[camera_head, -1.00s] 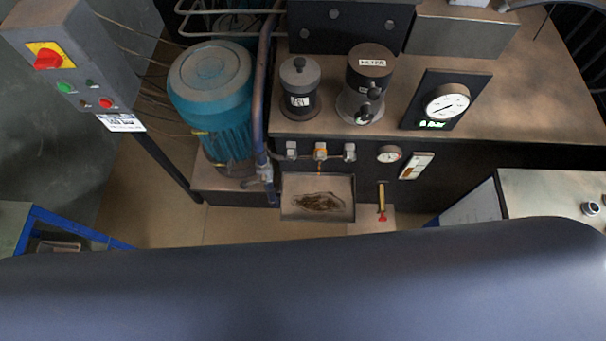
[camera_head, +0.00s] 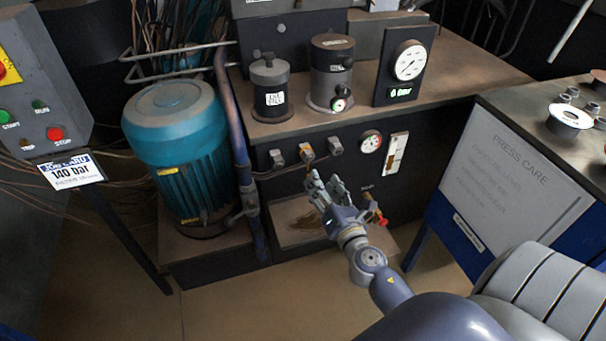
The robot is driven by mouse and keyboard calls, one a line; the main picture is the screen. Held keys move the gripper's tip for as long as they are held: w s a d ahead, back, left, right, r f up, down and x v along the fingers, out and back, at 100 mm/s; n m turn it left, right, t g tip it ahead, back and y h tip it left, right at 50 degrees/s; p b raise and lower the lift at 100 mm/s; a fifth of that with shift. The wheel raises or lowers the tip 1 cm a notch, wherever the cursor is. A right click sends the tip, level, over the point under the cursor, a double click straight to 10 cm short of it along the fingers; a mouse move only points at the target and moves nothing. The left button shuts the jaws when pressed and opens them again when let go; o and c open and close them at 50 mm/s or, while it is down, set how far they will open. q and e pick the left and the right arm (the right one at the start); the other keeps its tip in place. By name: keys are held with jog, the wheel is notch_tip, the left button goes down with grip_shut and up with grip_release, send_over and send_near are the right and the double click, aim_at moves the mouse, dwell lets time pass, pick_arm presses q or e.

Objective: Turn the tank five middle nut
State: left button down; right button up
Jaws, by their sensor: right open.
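The dark tank front carries a row of three nuts or fittings. A gap shows between fingertips and nut; I cannot tell the depth. Nothing shows between the fingers. The drip tray (camera_head: 290,238) with a brown stain lies below, partly hidden by my gripper. My left gripper is not in view.
A blue pipe (camera_head: 240,165) and teal motor (camera_head: 180,145) stand left of the nuts. A round gauge (camera_head: 370,141) and sight glass (camera_head: 396,153) sit to the right. A red-handled valve (camera_head: 380,219) is close beside my right wrist. A control box (camera_head: 45,95) stands far left.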

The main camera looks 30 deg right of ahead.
aim_at(311, 159)
jog(key=x, duration=0.6)
jog(key=r+p+x, duration=0.1)
jog(key=x, duration=0.2)
jog(key=shift+w, duration=0.4)
jog(key=shift+w+d, duration=0.1)
jog(key=shift+w, duration=0.4)
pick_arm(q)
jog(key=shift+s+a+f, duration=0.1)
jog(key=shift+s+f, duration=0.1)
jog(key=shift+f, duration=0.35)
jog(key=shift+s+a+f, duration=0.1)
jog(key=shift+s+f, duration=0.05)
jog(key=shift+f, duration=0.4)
pick_arm(e)
jog(key=c, duration=1)
